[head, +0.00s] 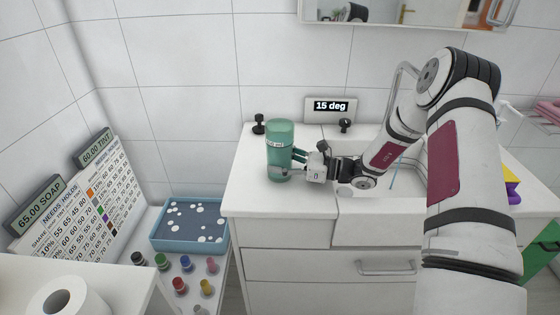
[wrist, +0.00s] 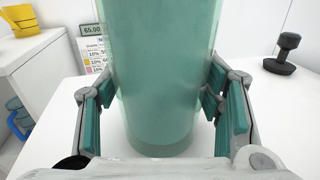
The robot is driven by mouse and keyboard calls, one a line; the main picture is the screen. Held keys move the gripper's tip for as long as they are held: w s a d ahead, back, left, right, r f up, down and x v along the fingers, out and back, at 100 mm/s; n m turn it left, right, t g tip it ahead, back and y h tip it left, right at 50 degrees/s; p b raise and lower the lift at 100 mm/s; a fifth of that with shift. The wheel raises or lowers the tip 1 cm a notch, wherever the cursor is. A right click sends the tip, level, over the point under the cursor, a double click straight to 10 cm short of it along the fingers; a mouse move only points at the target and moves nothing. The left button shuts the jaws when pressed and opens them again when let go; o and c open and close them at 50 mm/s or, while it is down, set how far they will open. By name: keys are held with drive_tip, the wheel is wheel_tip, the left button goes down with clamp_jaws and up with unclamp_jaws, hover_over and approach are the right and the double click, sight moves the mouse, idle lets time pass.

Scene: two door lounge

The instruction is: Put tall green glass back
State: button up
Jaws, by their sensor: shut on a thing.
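The tall green glass (head: 280,140) stands upright at the left part of the white counter in the head view. It fills the middle of the wrist view (wrist: 160,75), with its base at or close to the white surface; I cannot tell whether it touches. My gripper (head: 290,169) comes in from the right, low on the glass, and is shut on it. In the wrist view the green-padded fingers of my gripper (wrist: 165,115) lie on both sides of the glass.
Black knobbed pieces (head: 259,124) and (head: 345,126) stand behind on the counter (head: 270,200), with a "15 deg" sign (head: 331,106). The sink (head: 375,150) is to the right. Lower left are a blue tray (head: 160,240), several small colored bottles (head: 180,286) and a number board (head: 95,205).

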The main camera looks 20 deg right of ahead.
drive_tip(key=shift+f, duration=0.1)
drive_tip(key=o, duration=1.5)
drive_tip(key=shift+c, duration=0.2)
